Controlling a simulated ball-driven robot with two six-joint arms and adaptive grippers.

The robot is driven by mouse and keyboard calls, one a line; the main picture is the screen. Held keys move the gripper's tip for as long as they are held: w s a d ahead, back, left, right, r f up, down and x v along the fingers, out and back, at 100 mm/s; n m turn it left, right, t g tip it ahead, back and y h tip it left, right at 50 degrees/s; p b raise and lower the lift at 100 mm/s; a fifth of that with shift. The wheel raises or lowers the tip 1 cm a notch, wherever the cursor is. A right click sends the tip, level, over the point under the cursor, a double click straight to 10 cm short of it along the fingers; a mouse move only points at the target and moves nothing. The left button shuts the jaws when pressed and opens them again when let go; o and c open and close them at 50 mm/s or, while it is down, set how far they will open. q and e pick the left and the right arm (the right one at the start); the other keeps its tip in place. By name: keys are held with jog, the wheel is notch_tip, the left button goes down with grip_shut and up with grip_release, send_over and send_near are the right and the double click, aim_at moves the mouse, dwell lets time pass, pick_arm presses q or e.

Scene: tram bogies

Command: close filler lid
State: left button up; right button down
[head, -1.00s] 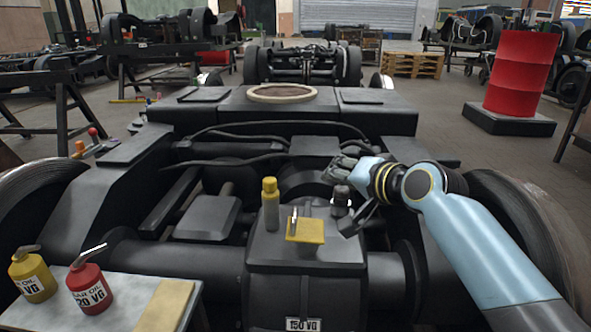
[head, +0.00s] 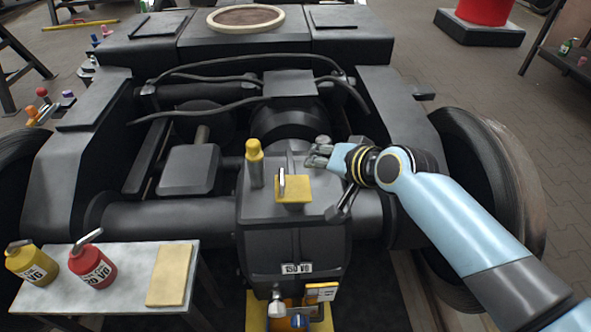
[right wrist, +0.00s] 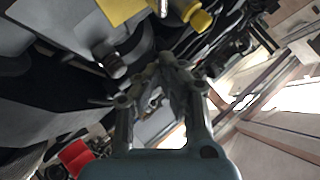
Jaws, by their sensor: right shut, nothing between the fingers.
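The gearbox housing (head: 292,235) with a "150 VG" label stands in the middle of the bogie. On its top are a yellow-capped cylinder (head: 255,165) and a yellow square plate (head: 293,194) with an upright metal piece. A short dark round fitting (right wrist: 112,64) shows in the right wrist view beside the yellow plate; I cannot tell whether it is the filler neck or its lid. My right gripper (head: 318,157) is shut and empty, just above the right back part of the housing top. In the head view it covers much of that area. My left gripper is out of view.
A side table (head: 120,270) at the lower left holds a yellow oil can (head: 32,263), a red oil can (head: 92,267) and a tan cloth or pad (head: 170,275). Black hoses (head: 215,108) cross behind the housing. Wheels flank the bogie on both sides.

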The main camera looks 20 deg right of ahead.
aim_at(291, 190)
jog(key=b+x, duration=0.1)
jog(key=x, duration=0.3)
jog(key=shift+f, duration=0.1)
jog(key=shift+w+a+f+b, duration=0.15)
jog(key=shift+a+f+b, duration=0.15)
jog(key=shift+a+f, duration=0.6)
jog(key=shift+w+a+f, duration=0.15)
jog(key=shift+a+f, duration=0.15)
jog(key=shift+f, duration=0.2)
jog(key=shift+w+a+f+b, duration=0.15)
jog(key=shift+a+f+b, duration=0.2)
jog(key=shift+a+f, duration=0.3)
